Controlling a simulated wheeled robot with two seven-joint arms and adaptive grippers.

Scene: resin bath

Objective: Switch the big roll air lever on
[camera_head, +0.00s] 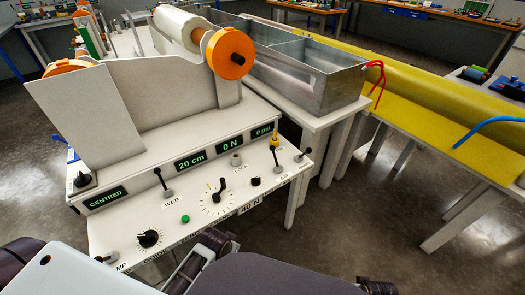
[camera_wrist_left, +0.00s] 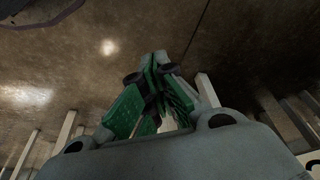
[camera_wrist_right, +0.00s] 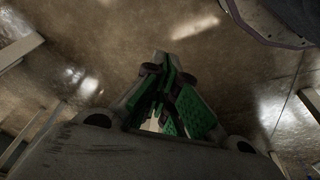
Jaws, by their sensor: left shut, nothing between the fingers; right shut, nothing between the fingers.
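The machine's panel (camera_head: 120,238) carries several small levers and knobs. Another lever (camera_head: 162,181) stands near a "WEB" label. The small labels at the right are too blurred to tell which lever is the big roll air lever. My left gripper (camera_wrist_left: 158,62) is shut and empty in the left wrist view, above the floor. My right gripper (camera_wrist_right: 168,66) is shut and empty in the right wrist view, also above the floor.
A white roll with an orange end disc (camera_head: 230,53) sits on top of the machine. Behind it is a metal bath (camera_head: 330,80). A yellow table (camera_head: 430,115) with red and blue hoses stands at the right. Floor between is clear.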

